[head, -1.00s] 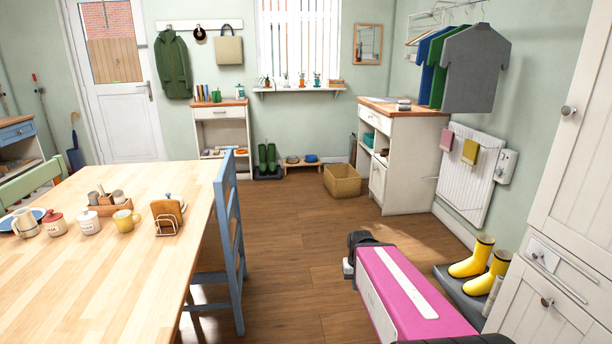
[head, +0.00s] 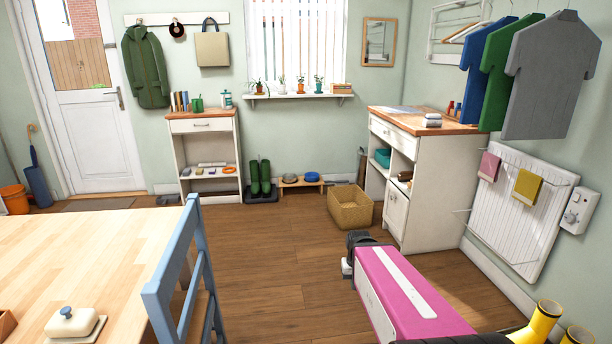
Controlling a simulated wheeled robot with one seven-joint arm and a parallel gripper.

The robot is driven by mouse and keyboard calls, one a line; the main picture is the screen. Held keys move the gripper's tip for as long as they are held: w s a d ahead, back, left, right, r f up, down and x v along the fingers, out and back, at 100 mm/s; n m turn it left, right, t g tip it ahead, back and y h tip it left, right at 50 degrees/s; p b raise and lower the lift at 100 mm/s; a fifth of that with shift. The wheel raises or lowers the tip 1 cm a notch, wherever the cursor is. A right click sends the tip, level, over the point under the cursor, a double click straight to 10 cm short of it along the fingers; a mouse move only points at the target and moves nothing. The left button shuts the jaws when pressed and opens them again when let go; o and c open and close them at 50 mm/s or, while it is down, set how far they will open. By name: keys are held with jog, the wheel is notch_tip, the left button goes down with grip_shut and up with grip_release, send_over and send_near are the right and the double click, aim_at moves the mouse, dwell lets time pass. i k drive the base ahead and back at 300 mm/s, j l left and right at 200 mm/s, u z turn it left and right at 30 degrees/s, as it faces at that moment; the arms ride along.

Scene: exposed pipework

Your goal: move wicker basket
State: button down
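The wicker basket (head: 351,208) is a tan, open-topped square box. It stands on the wooden floor at the far side of the room, just left of the white cabinet with the wooden top. It looks empty inside, though its bottom is hard to see. My arm, pink with a white stripe, reaches forward at the lower right. The dark end part of my arm (head: 362,246) is well short of the basket, with bare floor between. My gripper's fingers cannot be made out.
The white cabinet (head: 442,190) stands right of the basket. A raised pet-bowl stand (head: 300,184) and green boots (head: 260,178) are left of it. The blue chair (head: 180,275) and table (head: 95,250) fill the left. Yellow boots (head: 540,322) are at lower right. The middle floor (head: 270,262) is clear.

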aim_at(351, 208)
jog(key=i, duration=1.75)
jog(key=i+z, duration=0.15)
jog(key=i, duration=0.35)
jog(key=i+j+z, duration=0.1)
jog(key=i, duration=0.35)
jog(key=i+j+z, duration=0.15)
jog(key=i, duration=0.35)
